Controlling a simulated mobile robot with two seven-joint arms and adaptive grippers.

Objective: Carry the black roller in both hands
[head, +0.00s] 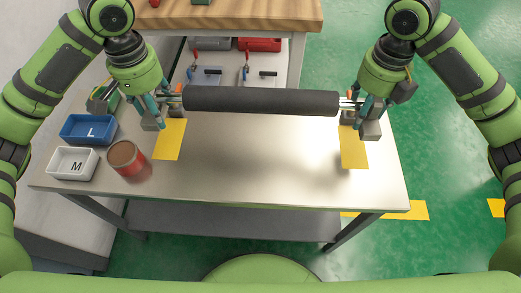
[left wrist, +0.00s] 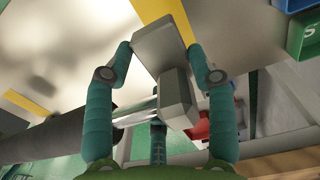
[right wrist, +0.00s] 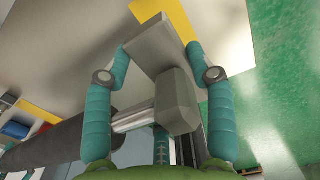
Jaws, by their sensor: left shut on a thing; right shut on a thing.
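The black roller (head: 262,101) lies level across the head view, above the far part of the steel table (head: 240,165). Its metal shaft ends carry grey blocks. My left gripper (head: 158,108) is shut at the left end; in the left wrist view its fingers (left wrist: 163,85) are on either side of a grey block (left wrist: 178,98) on the shaft. My right gripper (head: 362,108) is shut at the right end, and the right wrist view shows its fingers (right wrist: 160,85) around a similar grey block (right wrist: 172,100). The roller's dark body (right wrist: 50,150) shows at the left there.
Yellow strips (head: 170,140) (head: 354,150) mark the tabletop. A wooden bench (head: 235,14) stands behind. The table's front middle is clear.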

